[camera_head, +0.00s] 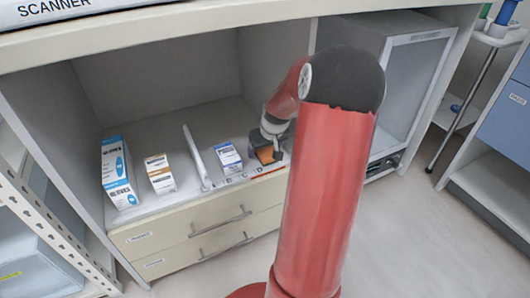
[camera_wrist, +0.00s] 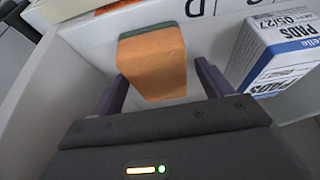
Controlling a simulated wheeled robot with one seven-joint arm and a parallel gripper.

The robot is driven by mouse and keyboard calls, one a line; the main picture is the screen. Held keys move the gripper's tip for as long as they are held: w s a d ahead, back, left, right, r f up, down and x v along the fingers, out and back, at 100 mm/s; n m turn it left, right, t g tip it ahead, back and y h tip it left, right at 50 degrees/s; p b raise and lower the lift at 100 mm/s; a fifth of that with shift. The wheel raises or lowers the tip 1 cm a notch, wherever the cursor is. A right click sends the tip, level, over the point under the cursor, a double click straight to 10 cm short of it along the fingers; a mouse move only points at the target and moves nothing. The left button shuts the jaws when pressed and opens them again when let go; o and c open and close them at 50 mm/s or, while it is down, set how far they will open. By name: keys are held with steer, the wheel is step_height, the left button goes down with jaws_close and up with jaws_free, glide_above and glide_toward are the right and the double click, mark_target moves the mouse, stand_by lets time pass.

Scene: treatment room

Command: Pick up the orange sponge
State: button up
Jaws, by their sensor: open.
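The orange sponge (camera_wrist: 153,65) has a dark green layer along its far edge. In the wrist view it lies on a white surface, just ahead of my gripper (camera_wrist: 163,80). My gripper is open, with one finger on each side of the sponge's near end. In the head view the sponge (camera_head: 266,154) is partly hidden by my gripper (camera_head: 270,145), which reaches into the shelf above the drawers.
A blue and white pads box (camera_wrist: 278,50) stands close right of the sponge in the wrist view. Drawers (camera_head: 200,235) lie below the shelf.

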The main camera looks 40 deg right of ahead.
steer(key=shift+f, duration=0.2)
steer(key=c, duration=1)
steer(key=shift+c, duration=0.2)
step_height(320, 180, up, 10)
steer(key=shift+r+p, duration=0.2)
steer(key=shift+p, duration=0.9)
